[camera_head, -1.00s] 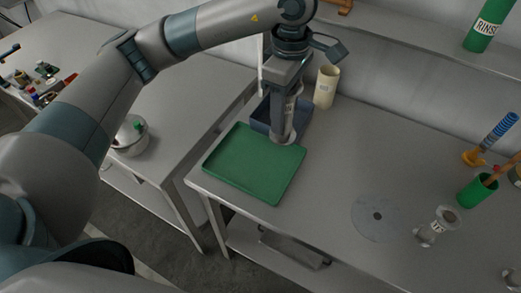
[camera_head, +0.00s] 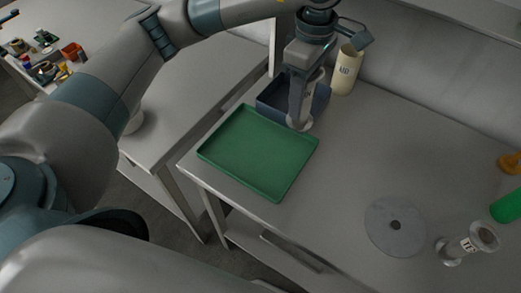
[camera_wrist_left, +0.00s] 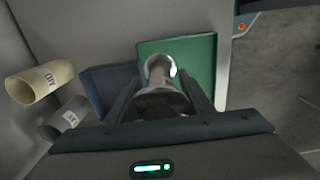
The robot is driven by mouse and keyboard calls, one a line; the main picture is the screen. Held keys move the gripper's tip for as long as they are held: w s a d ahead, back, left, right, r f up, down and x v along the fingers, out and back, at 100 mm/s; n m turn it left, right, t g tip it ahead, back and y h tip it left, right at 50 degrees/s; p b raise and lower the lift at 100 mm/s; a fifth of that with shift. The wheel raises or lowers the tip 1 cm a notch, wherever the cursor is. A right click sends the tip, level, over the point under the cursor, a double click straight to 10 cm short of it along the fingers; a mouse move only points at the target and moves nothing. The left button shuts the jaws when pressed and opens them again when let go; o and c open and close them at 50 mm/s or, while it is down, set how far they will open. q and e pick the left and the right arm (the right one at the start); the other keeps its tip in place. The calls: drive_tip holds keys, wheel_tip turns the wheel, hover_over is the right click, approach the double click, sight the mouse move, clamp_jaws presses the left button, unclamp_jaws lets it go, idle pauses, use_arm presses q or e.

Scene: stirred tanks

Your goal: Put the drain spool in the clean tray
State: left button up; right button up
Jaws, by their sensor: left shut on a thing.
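My left gripper (camera_head: 302,108) points down and is shut on a pale metal spool with a round flange (camera_head: 299,125). The spool also shows between the fingers in the left wrist view (camera_wrist_left: 160,72). It hangs upright by the back right edge of a flat green tray (camera_head: 262,158), close to a dark blue bin (camera_head: 273,97). In the left wrist view its lower end overlaps the green tray (camera_wrist_left: 203,58). I cannot tell whether it touches the tray. No label on either container is readable. The tray is empty. My right gripper is not in view.
A cream cylinder (camera_head: 346,72) stands behind the bin. A grey labelled cylinder (camera_wrist_left: 66,124) shows beside it in the wrist view. A grey disc (camera_head: 395,227) and another labelled spool (camera_head: 468,244) are at the right. The bench between is clear.

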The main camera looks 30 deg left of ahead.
use_arm(q)
drive_tip(key=shift+w+f, duration=0.15)
drive_tip(key=shift+f, duration=0.35)
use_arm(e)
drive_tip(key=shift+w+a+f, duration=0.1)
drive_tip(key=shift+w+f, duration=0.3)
use_arm(q)
drive_tip(key=s+a+f, duration=0.7)
drive_tip(key=a, duration=0.2)
drive_tip(key=shift+a, duration=0.15)
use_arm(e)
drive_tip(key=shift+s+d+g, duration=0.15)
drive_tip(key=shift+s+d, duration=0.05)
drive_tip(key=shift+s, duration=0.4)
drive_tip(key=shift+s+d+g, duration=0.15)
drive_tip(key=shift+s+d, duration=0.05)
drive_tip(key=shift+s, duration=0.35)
